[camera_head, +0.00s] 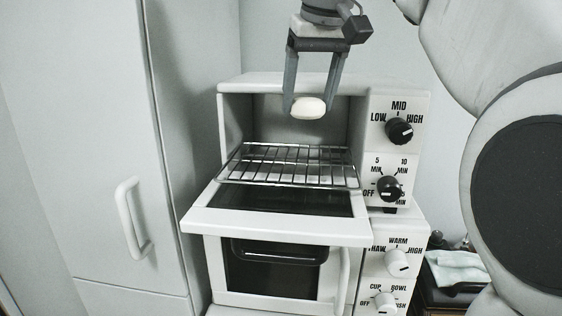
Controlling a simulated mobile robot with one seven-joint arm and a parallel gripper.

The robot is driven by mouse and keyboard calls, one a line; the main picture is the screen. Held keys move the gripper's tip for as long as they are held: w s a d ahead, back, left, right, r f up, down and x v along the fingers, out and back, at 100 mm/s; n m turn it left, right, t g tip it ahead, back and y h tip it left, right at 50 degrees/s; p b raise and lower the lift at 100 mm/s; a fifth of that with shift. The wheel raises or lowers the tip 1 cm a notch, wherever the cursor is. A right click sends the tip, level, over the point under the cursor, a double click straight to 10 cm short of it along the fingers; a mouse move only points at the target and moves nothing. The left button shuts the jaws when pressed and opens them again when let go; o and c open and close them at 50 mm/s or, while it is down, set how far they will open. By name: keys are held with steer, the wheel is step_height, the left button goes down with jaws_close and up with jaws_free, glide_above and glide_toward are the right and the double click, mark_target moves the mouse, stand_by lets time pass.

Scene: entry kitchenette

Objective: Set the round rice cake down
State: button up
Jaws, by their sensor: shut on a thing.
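The round rice cake (308,108) is a small white disc held between the two fingertips of my gripper (307,104). My gripper points down and is shut on it. In the picture, the cake appears in front of the upper part of the open toaster oven (292,84), above its wire rack (290,165). The cake is apart from the rack. The oven door (275,228) is folded down, and the rack reaches out toward it. No other object shows on the rack.
The toaster's knobs (399,131) are on its right panel. A second appliance with white knobs (397,263) stands below. A tall white cabinet (90,140) with a handle is at left. A folded cloth (457,267) lies at lower right. My arm fills the right side.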

mark_target(310, 118)
step_height(310, 118, down, 5)
steer(key=shift+s+r+b, duration=0.1)
steer(key=shift+s+b, duration=0.05)
steer(key=shift+b, duration=0.35)
steer(key=shift+f, duration=2.4)
steer(key=shift+f+b, duration=0.1)
steer(key=shift+b, duration=0.2)
steer(key=o, duration=1.4)
steer(key=shift+p+v, duration=0.7)
steer(key=shift+v, duration=5.4)
